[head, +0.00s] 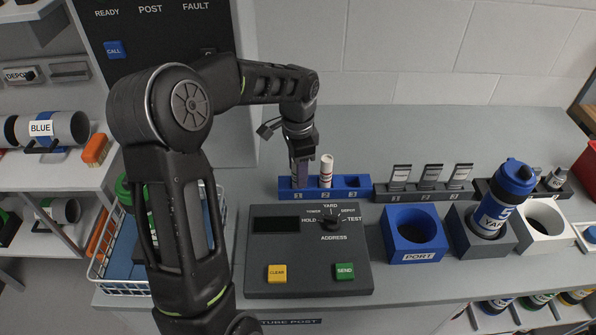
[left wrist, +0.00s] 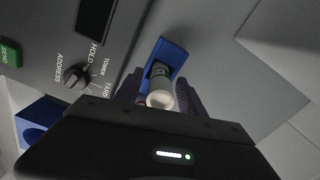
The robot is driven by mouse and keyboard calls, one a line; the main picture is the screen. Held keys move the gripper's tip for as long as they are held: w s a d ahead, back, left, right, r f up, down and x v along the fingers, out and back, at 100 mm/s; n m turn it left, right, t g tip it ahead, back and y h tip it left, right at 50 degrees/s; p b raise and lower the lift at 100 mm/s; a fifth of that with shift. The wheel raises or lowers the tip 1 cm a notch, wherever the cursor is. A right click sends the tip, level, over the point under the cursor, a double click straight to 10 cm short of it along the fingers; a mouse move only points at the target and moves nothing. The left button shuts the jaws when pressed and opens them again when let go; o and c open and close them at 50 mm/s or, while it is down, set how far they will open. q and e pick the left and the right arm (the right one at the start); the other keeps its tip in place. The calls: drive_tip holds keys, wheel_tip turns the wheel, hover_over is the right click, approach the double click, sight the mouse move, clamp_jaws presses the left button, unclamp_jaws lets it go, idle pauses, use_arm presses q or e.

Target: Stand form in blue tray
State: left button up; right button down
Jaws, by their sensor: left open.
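The blue tray (head: 362,190) lies on the counter behind the grey console, with numbered slots. A white rolled form with red marks (head: 326,171) stands upright in its middle slot. My left gripper (head: 301,172) points down over the tray's left slot, beside that form. In the left wrist view, a rolled form with a pale open end (left wrist: 160,98) stands between my open fingers, at the end of the blue tray (left wrist: 172,52). Its lower part looks dark grey-green. I cannot tell whether the fingers touch it. My right gripper is out of view.
The console (head: 310,250) with its dial stands in front of the tray. To the right are a rack of grey cards (head: 428,180), a blue port holder (head: 415,235) and a blue-capped carrier (head: 500,205) in a dark holder. A white wire basket (head: 110,265) is at left.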

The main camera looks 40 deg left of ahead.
use_arm(q)
wheel_tip(320, 180, up, 11)
drive_tip(key=shift+r+b, duration=0.15)
drive_tip(key=shift+b, duration=0.25)
idle(0.5)
